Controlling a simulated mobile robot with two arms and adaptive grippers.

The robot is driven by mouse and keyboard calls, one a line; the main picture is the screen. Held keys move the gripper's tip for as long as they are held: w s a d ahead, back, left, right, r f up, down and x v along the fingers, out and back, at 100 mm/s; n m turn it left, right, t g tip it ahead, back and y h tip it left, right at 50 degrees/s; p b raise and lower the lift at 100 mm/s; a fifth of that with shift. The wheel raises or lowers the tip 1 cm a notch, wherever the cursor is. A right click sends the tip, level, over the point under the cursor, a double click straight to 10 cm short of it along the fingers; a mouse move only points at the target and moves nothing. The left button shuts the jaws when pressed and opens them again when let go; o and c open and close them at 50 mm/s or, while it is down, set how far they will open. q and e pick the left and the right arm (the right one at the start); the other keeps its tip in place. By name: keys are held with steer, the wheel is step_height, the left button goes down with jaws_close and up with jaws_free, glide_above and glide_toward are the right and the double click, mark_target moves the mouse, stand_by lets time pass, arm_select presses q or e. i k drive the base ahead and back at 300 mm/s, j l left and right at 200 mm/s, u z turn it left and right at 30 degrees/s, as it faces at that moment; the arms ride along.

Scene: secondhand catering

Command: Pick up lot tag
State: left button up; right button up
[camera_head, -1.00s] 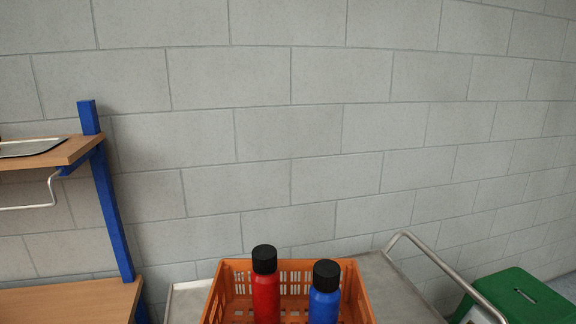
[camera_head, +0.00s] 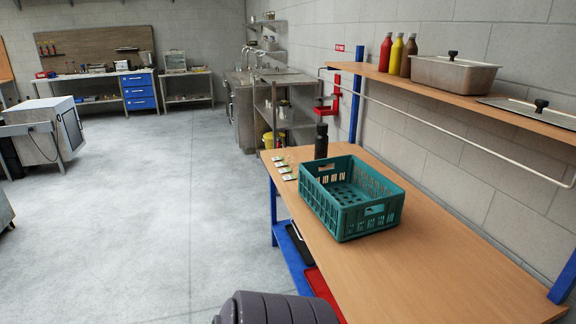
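Several small tags (camera_head: 284,169), white with green, lie in a row on the wooden tabletop, near its far left corner. They look like the lot tags, but they are too small to read. A teal plastic crate (camera_head: 325,208) stands on the table just to their right and nearer to me. A dark bottle (camera_head: 321,141) stands upright behind the tags and the crate. Neither of my grippers is in view.
The wooden table (camera_head: 430,275) has a bare front part. A shelf (camera_head: 440,84) above it holds red, yellow and brown bottles (camera_head: 397,56) and a metal pan (camera_head: 453,75). A grey ribbed object (camera_head: 275,308) is low in front. Open floor (camera_head: 150,220) lies left.

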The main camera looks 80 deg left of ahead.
mark_target(282, 164)
steer(key=u, duration=2.7)
steer(key=z, duration=3)
steer(key=u, duration=3)
steer(key=i+j, duration=0.1)
steer(key=i, duration=0.15)
